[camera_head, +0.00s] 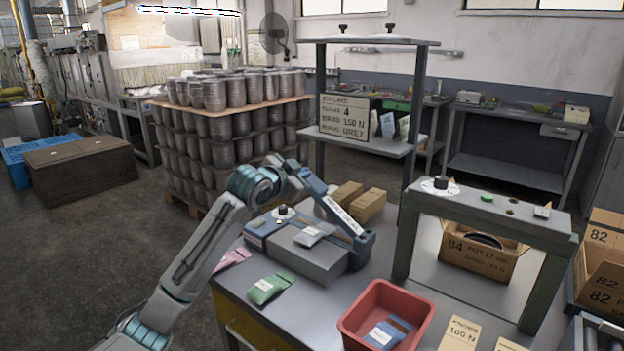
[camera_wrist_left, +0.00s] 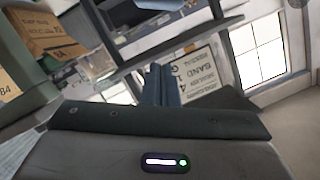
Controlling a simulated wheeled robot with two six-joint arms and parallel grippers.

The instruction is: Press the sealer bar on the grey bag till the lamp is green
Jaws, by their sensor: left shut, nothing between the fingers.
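The blue sealer (camera_head: 354,258) stands on the grey table. Its bar (camera_head: 341,213), blue with a white label, is raised and slanted, its upper end toward my left gripper. A small pale grey bag (camera_head: 309,236) lies on the sealer's grey block, below the bar. My left gripper (camera_head: 299,172) is near the bar's upper end; whether it touches the bar I cannot tell. In the left wrist view its fingers (camera_wrist_left: 161,86) are together and empty. I cannot make out the sealer's lamp clearly. My right gripper is not in view.
A dial (camera_head: 283,212) sits on the sealer's left part. Green (camera_head: 268,288) and pink bags lie in front. A red bin (camera_head: 349,330) holds bags. A job card (camera_head: 344,117) reading grey stands on the shelf. A green-grey stand (camera_head: 405,240) is at the right; brown boxes stand behind the sealer.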

